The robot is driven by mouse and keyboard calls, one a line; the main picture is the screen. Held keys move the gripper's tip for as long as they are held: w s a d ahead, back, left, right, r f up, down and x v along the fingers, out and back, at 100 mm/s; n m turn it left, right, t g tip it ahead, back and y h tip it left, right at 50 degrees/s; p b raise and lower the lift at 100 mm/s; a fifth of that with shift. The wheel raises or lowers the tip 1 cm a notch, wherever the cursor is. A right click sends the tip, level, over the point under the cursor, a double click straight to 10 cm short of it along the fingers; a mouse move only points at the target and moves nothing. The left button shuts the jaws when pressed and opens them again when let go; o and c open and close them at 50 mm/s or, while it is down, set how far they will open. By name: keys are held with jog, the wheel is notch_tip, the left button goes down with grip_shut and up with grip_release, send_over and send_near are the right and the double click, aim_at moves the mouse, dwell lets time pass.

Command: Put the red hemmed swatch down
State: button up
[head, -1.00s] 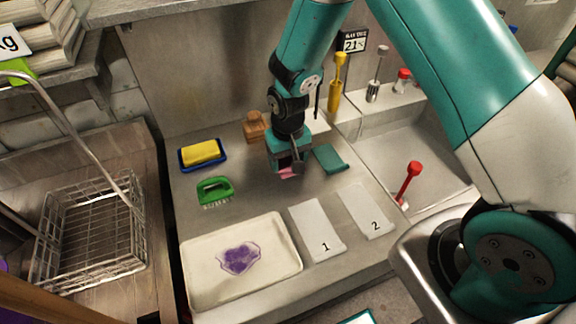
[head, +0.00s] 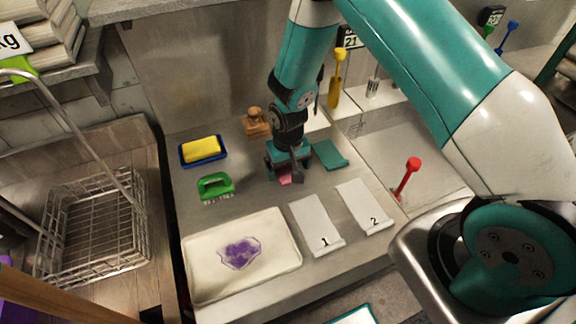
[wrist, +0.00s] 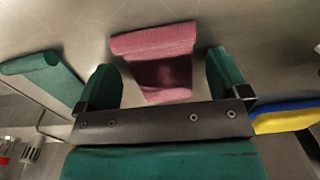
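The red hemmed swatch (wrist: 158,62) shows pinkish red in the wrist view, with a thick hem along its far edge and a dark shadow across its middle. It appears to lie on the grey metal counter (head: 240,160). My gripper (wrist: 163,72) is open above it, one finger on each side, with a clear gap between each finger and the cloth. In the head view my gripper (head: 287,174) hides most of the swatch, and only a small pink part (head: 284,181) shows below it.
A teal swatch (head: 329,155) lies just right of my gripper. A green brush (head: 215,186), a yellow sponge (head: 202,149) in a blue dish and a wooden block (head: 256,124) stand left and behind. White strips 1 (head: 315,222) and 2 (head: 362,205) and a cream tray (head: 205,285) are in front.

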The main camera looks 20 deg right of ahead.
aim_at(288, 172)
jog(key=shift+r, duration=0.1)
jog(key=s+a+r+n+y+b, duration=0.1)
jog(key=s+r+b, duration=0.15)
jog(key=r, duration=0.85)
jog(key=s+a+r+n+y+b, duration=0.15)
jog(key=s+r, duration=0.25)
jog(key=r, duration=0.7)
jog(key=s+a+r+n+y, duration=0.1)
jog(key=s+r, duration=0.3)
jog(key=s, duration=0.4)
jog(key=s+a+r+n, duration=0.1)
jog(key=s+r+n, duration=0.2)
jog(key=s, duration=0.5)
jog(key=shift+r+n+y+p, duration=0.35)
jog(key=shift+r+p, duration=0.05)
jog(key=shift+r, duration=0.1)
jog(key=shift+f+b, duration=0.45)
jog(key=shift+f, duration=0.05)
